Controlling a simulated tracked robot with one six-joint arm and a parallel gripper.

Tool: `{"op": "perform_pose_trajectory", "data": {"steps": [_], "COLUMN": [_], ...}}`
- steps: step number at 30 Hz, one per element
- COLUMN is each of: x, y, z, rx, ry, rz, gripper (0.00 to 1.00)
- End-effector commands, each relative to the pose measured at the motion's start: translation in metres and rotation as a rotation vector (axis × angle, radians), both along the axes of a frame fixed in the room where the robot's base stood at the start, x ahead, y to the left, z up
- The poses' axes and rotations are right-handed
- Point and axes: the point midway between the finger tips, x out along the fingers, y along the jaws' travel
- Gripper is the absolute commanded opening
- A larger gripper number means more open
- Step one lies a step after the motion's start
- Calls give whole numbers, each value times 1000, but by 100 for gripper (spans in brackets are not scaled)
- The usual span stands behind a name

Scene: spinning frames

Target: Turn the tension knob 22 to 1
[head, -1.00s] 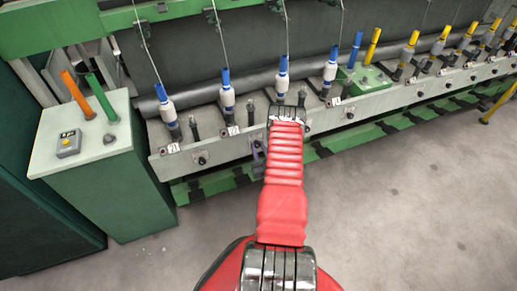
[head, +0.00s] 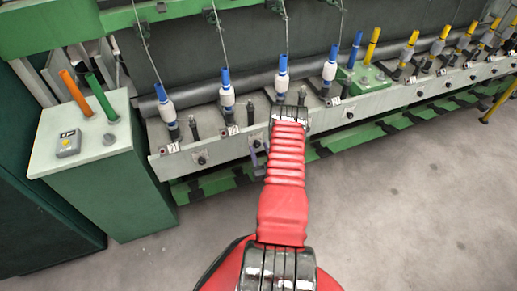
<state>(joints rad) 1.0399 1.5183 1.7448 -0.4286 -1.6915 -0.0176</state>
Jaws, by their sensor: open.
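The number 22 label (head: 233,130) is on the front rail below the second blue-topped bobbin. The tension knob 22 (head: 256,143) shows as a small dark shape to the right of that label, partly covered by my gripper. My gripper (head: 257,160) is a grey shape low in front of the rail, just left of my red arm. It is open, and most of it is hidden behind my arm. I cannot tell whether its fingers are around the knob or touch it. The knob's pointer and scale are too small to read.
Another dark knob (head: 202,160) sits on the rail right of the number 21 label (head: 172,148). Several bobbins stand in a row above the rail. A green cabinet (head: 95,160) stands at the left. The grey floor (head: 400,210) in front is clear.

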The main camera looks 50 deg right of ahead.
Motion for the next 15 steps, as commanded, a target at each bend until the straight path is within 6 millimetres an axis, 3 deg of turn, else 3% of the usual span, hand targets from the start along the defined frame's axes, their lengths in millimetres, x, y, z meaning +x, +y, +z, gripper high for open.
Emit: {"op": "perform_pose_trajectory", "data": {"steps": [15], "x": [-72], "y": [50], "z": [-3], "rx": [5], "ry": [2], "rz": [-3], "gripper": [44]}}
